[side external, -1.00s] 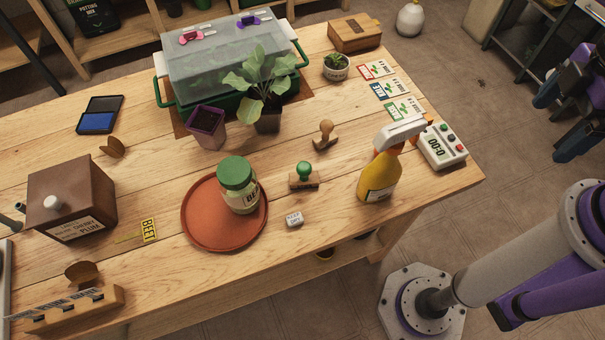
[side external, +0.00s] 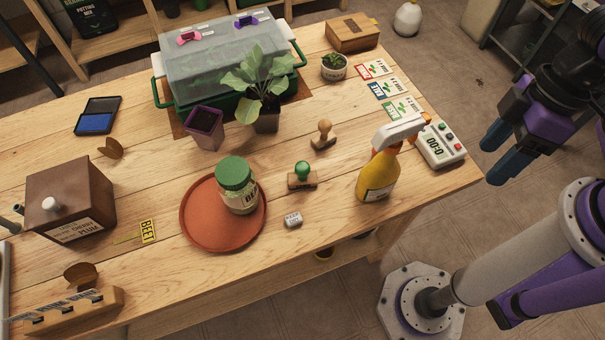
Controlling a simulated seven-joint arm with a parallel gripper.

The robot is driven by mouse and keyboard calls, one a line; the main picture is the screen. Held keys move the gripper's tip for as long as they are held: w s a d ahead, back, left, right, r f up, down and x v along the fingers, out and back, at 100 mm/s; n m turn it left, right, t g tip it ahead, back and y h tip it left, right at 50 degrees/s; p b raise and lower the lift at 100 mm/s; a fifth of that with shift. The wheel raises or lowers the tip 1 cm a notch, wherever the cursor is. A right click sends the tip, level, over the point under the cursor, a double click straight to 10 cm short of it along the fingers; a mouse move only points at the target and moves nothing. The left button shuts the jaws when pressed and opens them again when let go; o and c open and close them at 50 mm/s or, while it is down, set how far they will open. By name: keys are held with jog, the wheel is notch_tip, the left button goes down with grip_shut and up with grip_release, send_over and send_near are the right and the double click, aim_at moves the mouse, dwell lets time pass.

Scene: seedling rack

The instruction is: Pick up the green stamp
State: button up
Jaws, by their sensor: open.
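The green stamp (side external: 302,176) stands upright on the wooden table, with a green knob on a wooden block. It is between the terracotta saucer with the green-lidded jar and the yellow spray bottle. A second stamp (side external: 323,136), all plain wood, stands behind it. My gripper (side external: 500,164) is at the right, off the table's right edge and well away from the green stamp. Its blue fingers are open, with nothing seen between them.
A yellow spray bottle (side external: 378,178) and a timer (side external: 441,145) stand between my gripper and the stamp. The jar (side external: 236,190) stands on the saucer (side external: 197,238). A small grey-white block (side external: 293,220) lies in front of the stamp. Potted plants and a propagator (side external: 222,62) are behind.

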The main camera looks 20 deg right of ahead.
jog(key=a+f+m+t+y, duration=0.2)
jog(key=a+f+m, duration=0.35)
jog(key=a, duration=0.75)
jog(key=m+t, duration=0.5)
jog(key=t, duration=0.5)
send_near(297, 166)
jog(key=shift+n+y, duration=0.25)
jog(key=shift+y, duration=0.05)
jog(key=x, duration=0.3)
jog(key=f+x, duration=0.1)
jog(key=x, duration=0.1)
jog(key=shift+w+d+f, duration=0.1)
jog(key=shift+d+f, duration=0.1)
jog(key=shift+d, duration=0.1)
jog(key=shift+d+x, duration=0.15)
jog(key=shift+x, duration=1.3)
jog(key=shift+d+x, duration=0.1)
jog(key=shift+x, duration=1.35)
jog(key=c, duration=1.1)
